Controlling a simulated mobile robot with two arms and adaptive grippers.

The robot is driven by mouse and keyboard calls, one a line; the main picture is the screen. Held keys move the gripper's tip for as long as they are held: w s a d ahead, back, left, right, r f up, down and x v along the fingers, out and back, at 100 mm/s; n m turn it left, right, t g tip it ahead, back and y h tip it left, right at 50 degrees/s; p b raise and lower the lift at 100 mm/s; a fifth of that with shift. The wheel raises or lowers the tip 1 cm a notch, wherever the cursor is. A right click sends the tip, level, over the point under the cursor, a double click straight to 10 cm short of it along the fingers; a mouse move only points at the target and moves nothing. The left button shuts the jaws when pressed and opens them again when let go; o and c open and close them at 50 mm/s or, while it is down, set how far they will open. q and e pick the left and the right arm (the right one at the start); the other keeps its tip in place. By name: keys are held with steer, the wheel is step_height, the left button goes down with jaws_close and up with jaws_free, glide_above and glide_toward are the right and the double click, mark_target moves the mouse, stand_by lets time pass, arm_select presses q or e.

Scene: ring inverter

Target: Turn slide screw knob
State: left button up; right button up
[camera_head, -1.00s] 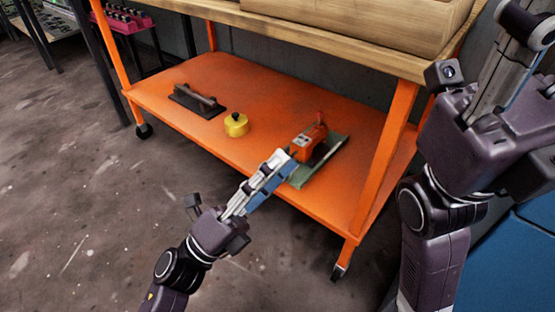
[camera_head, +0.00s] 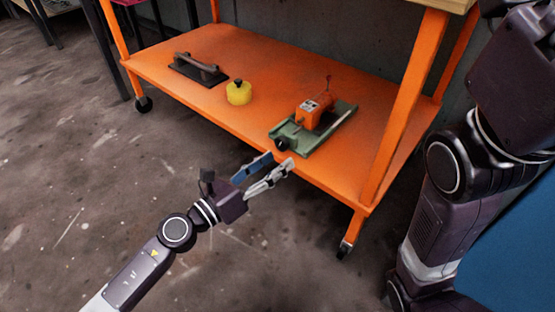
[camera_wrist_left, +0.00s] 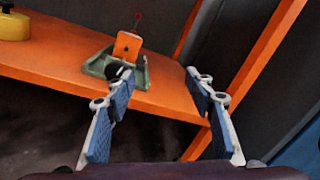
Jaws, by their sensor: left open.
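The green slide base (camera_head: 318,138) with an orange block (camera_head: 308,115) on it lies on the orange shelf. A dark round knob (camera_head: 282,144) is at its near-left end, close to the shelf's front edge. It also shows in the left wrist view (camera_wrist_left: 114,70), beside the left finger's tip and partly hidden. My left gripper (camera_head: 280,161) is open and empty, just in front of the knob, with its fingers pointing toward the slide. In the left wrist view the gap between its fingertips (camera_wrist_left: 160,75) lies mostly right of the knob. My right gripper is out of view.
A yellow round container (camera_head: 239,94) and a dark tool with a bar handle (camera_head: 198,69) stand further left on the orange shelf (camera_head: 180,100). An orange table leg (camera_head: 398,115) rises right of the slide. The floor in front is clear.

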mark_target(279, 146)
arm_select(q)
steer(key=w+a+f+m+t+y+b, duration=0.1)
steer(key=w+a+f+m+y, duration=0.1)
steer(key=w+a+f+m, duration=0.15)
steer(key=shift+n, duration=0.55)
steer(key=x, duration=0.7)
steer(key=shift+w+a+f, duration=0.2)
steer(key=shift+w+f, duration=0.05)
steer(key=shift+w, duration=0.05)
steer(key=shift+c, duration=0.6)
steer(key=c, duration=1)
steer(key=shift+n+p, duration=0.55)
steer(key=shift+n, duration=0.85)
steer(key=shift+c, duration=0.2)
